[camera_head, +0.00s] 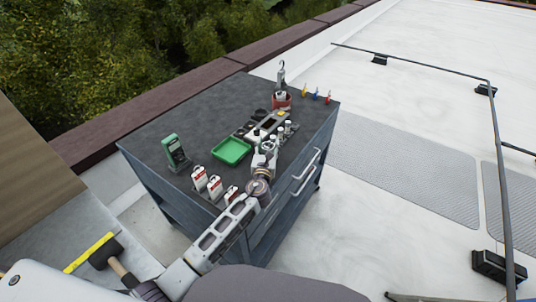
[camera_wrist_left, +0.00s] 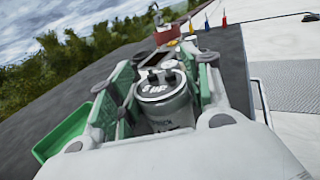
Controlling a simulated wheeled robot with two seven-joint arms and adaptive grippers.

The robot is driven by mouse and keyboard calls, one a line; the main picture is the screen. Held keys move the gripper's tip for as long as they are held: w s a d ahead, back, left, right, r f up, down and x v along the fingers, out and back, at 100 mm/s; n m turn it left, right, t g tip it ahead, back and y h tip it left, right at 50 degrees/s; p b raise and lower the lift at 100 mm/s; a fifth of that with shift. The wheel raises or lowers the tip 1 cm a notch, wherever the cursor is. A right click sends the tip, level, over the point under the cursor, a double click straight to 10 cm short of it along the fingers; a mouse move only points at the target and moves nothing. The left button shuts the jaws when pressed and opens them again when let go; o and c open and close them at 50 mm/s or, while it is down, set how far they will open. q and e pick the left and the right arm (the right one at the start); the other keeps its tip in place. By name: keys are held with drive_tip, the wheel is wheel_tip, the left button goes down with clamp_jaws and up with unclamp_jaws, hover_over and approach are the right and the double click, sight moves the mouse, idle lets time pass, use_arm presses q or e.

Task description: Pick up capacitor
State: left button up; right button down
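A silver cylinder with a dark labelled top, apparently the capacitor (camera_wrist_left: 163,105), stands between the green-lined fingers of my left gripper (camera_wrist_left: 165,85) in the left wrist view. A finger lies on each side of it, and its lower part is hidden behind the gripper. I cannot tell whether the fingers press on it or only stand around it. In the head view my left gripper (camera_head: 265,160) is over the near right part of the cabinet top, and the cylinder is hard to make out there. My right gripper is not in view.
The grey cabinet (camera_head: 190,125) holds a green tray (camera_head: 231,151), a green meter (camera_head: 175,151), red-and-white containers (camera_head: 214,187), a gauge set (camera_head: 268,124) and a red pot (camera_head: 282,101). Coloured screwdrivers (camera_head: 315,94) stand at the far right. The back left of the top is clear.

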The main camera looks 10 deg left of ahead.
use_arm(q)
drive_tip(key=c, duration=0.7)
drive_tip(key=shift+c, duration=0.2)
